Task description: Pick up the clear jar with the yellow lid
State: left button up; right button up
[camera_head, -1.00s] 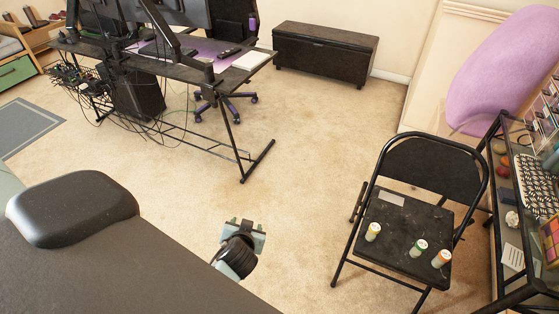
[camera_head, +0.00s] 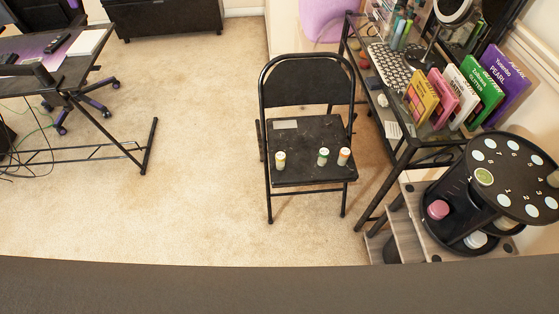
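Three small jars stand upright on the seat of a black folding chair (camera_head: 300,135). The left jar (camera_head: 280,161) has a pale yellow lid and stands apart from the other two. The middle jar (camera_head: 323,157) has a green lid. The right jar (camera_head: 344,157) has an orange lid and stands close beside the middle one. The jars are too small to tell how clear their sides are. Neither of my grippers is in view.
A glass-topped shelf desk (camera_head: 408,150) with a keyboard and upright books stands right of the chair. A round black rack (camera_head: 510,160) stands at the lower right. A desk (camera_head: 85,75) is at the left. Bare carpet (camera_head: 200,170) lies between desk and chair.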

aim_at(281, 156)
jog(key=i+j, duration=1.1)
jog(key=j, duration=0.15)
jog(key=z, duration=2.1)
